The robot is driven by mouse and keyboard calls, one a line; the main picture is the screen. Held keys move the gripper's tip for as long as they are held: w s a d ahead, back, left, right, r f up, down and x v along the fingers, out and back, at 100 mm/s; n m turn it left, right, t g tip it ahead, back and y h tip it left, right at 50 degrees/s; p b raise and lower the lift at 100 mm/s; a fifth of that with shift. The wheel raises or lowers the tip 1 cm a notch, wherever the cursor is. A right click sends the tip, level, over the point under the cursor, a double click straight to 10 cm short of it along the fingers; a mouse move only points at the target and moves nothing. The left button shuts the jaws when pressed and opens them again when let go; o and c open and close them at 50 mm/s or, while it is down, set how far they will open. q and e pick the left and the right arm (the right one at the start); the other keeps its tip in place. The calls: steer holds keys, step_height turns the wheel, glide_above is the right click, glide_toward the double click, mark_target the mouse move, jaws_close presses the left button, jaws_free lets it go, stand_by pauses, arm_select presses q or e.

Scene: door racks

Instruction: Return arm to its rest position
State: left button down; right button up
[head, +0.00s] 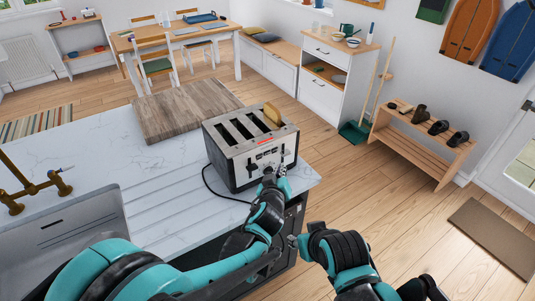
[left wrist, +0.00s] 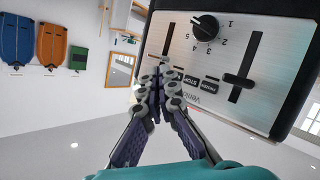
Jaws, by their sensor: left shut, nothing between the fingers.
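The silver and black toaster (head: 240,160) stands on the white counter near its right end. A browned slice of bread (head: 272,113) sticks up from its rightmost slot. My left gripper (head: 274,178) is shut and empty, close in front of the toaster's front panel. In the left wrist view the fingertips (left wrist: 160,77) are together beside the panel (left wrist: 214,60), with its dial (left wrist: 205,27), buttons and lever (left wrist: 238,81); I cannot tell whether they touch it. My right gripper (head: 301,241) is in front of the counter's edge, lower right; its fingers are too unclear to judge.
A wooden board (head: 180,110) lies left of the toaster on the counter (head: 120,155). A black cord runs beside the toaster. A brass tap (head: 30,190) and sink are at the left. A wooden shoe bench (head: 425,145) and doormat (head: 495,238) are right. Floor between is clear.

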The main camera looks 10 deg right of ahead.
stand_by(0.4)
arm_select(q)
steer(key=s+a+r+g+y+b, duration=0.1)
steer(key=s+a+y, duration=0.25)
steer(key=a, duration=0.95)
steer(key=s+a+r+g+y, duration=0.15)
steer(key=s+a, duration=0.25)
steer(key=a, duration=0.8)
steer(key=s+a+f+g, duration=0.2)
steer(key=s+a, duration=0.3)
steer(key=s, duration=0.3)
steer(key=s+a+f+g, duration=0.2)
steer(key=s+a, duration=0.3)
steer(key=s, duration=0.3)
steer(key=shift+a+f+m+y+b, duration=0.15)
steer(key=shift+f+m+y+b, duration=0.25)
steer(key=shift+f, duration=0.35)
